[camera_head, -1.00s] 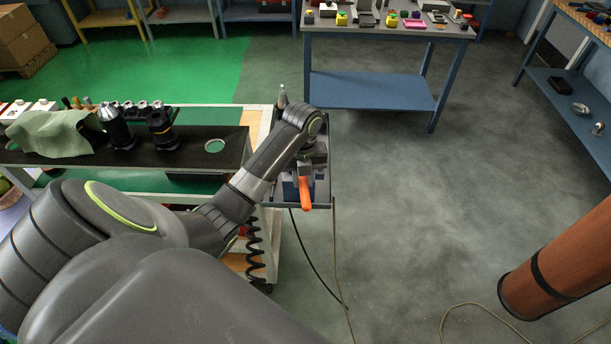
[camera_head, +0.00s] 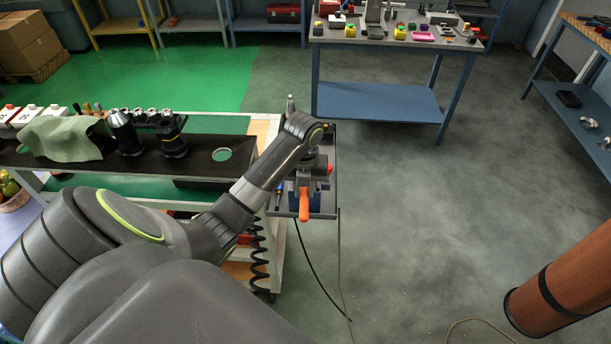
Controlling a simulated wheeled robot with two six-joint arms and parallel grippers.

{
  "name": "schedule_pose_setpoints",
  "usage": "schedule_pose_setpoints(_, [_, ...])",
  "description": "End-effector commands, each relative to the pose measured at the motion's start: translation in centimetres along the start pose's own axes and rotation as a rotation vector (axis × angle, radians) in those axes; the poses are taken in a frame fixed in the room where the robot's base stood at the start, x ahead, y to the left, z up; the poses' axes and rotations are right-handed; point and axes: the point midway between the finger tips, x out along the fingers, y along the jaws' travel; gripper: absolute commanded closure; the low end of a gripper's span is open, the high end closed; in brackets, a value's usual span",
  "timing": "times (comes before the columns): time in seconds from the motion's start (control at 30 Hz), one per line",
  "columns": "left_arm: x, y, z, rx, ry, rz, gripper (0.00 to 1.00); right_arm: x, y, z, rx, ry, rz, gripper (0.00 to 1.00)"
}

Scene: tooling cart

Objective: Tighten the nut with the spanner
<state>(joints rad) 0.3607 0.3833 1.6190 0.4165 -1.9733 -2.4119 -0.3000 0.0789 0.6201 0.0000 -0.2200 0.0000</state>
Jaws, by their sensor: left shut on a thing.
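My left gripper (camera_head: 305,172) points down over the small grey tray at the end of the cart, and my own wrist largely covers it. It is shut on what looks like the spanner (camera_head: 304,206), whose orange handle sticks out below it toward the tray's front edge. A blue block (camera_head: 294,197), perhaps a vice, shows beside the handle. The nut is hidden under my gripper and wrist, so I cannot tell how the spanner sits on it. My right gripper is out of view.
The grey tray (camera_head: 328,206) is small. On the cart's dark top (camera_head: 197,161) stand black tool holders (camera_head: 170,138) and a green cloth (camera_head: 62,138). A blue bench (camera_head: 380,101) stands behind. A brown cylinder (camera_head: 560,285) is at lower right.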

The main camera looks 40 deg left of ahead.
Motion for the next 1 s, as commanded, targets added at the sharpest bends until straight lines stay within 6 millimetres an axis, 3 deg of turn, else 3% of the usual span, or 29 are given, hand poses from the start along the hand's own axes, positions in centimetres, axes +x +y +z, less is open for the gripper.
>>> schedule_pose_setpoints(1.0, [0.0, 1.7, 0.2, 0.121, -0.001, 0.009, 1.0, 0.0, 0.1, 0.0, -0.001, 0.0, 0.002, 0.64])
